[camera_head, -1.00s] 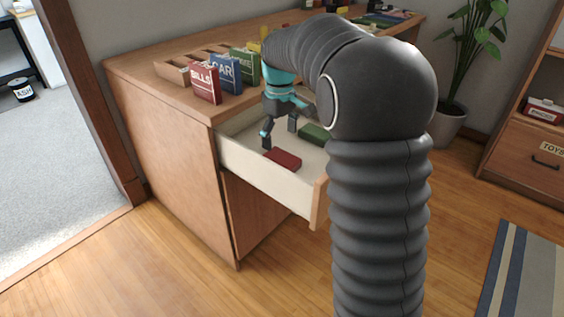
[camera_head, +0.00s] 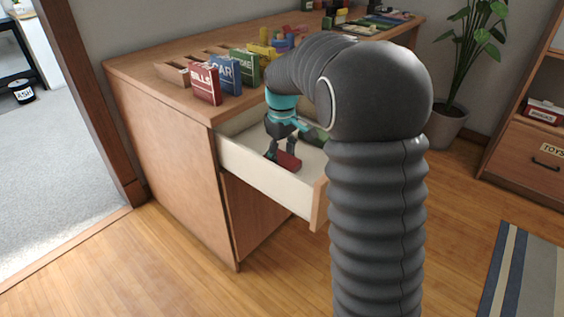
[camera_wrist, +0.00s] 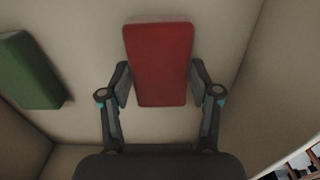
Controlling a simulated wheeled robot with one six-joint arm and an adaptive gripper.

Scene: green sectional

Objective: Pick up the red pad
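The red pad (camera_wrist: 160,62) lies flat on the floor of the open drawer. It also shows in the head view (camera_head: 288,163), partly hidden by my gripper. My gripper (camera_head: 281,155) is down in the drawer, pointing downward over the pad. In the wrist view my gripper's fingers (camera_wrist: 160,84) stand apart, one on each side of the pad's near half. The fingertips are very close to its long edges; I cannot tell whether they touch. The pad does not look raised.
A green pad (camera_wrist: 28,70) lies left of the red pad in the wrist view. The drawer's pale side wall (camera_head: 262,174) is close by. Upright books (camera_head: 204,83) and small colourful items (camera_head: 273,40) stand on the wooden desk (camera_head: 130,68) above.

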